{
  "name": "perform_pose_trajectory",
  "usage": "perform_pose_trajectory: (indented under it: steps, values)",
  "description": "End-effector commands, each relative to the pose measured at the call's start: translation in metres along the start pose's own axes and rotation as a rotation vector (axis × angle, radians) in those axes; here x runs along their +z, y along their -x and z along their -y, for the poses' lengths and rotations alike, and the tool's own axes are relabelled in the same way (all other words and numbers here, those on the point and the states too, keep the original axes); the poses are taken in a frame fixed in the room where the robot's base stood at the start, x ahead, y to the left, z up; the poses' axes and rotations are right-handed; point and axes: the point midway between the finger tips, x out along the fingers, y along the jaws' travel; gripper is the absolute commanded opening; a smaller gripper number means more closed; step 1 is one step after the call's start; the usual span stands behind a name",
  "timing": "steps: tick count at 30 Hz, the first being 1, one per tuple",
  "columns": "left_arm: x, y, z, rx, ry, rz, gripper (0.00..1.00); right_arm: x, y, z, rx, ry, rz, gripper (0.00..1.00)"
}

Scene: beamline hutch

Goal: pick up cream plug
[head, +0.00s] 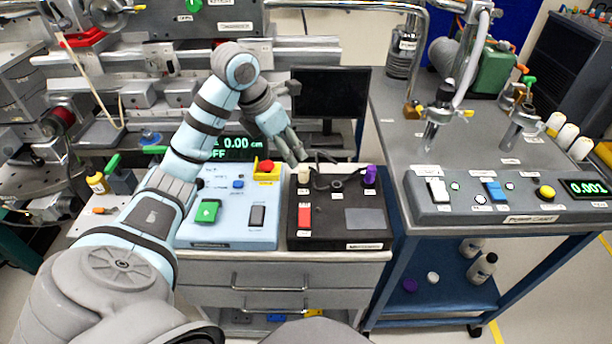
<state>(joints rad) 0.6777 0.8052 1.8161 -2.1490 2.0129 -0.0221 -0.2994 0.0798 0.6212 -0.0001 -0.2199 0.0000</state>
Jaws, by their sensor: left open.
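The cream plug (303,174) stands upright at the back left of the black panel (330,237) on the drawer cabinet. My left gripper (296,158) is open and empty, with its fingertips pointing down just behind and above the cream plug. I cannot tell whether the fingertips touch it. A purple plug (370,175) stands at the back right of the same panel, with a dark cable near it. My right gripper is not in view.
A red switch (304,214) sits on the black panel. The light blue control box (258,238), with a red emergency button (266,166), stands to its left. A monitor (331,95) is behind. A grey cart top (465,165) with a control box is at right.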

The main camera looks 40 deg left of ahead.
Motion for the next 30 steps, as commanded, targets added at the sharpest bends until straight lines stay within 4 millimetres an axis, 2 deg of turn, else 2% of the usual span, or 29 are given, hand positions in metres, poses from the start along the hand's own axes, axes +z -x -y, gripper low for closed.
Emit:
perform_pose_trajectory:
  steps: [1,3,10,15,18,23,30]
  values:
    - [-0.003,-0.023,0.002,-0.006,-0.001,0.000,0.45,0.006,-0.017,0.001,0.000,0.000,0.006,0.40]
    - [-0.002,-0.040,0.002,-0.007,-0.002,0.000,0.45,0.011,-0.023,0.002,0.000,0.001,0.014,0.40]
    - [0.000,-0.069,-0.001,-0.006,-0.001,0.001,0.45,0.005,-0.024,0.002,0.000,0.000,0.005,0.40]
    - [0.002,-0.102,-0.005,-0.008,-0.002,0.001,0.45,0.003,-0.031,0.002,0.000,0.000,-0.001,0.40]
    - [0.002,-0.109,-0.006,-0.005,-0.002,0.002,0.45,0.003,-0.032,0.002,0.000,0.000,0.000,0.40]
    - [0.002,-0.108,-0.006,-0.005,-0.003,0.002,0.45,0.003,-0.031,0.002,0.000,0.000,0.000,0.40]
    - [0.002,-0.108,-0.006,-0.005,-0.003,0.002,0.08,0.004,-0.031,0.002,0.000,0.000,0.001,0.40]
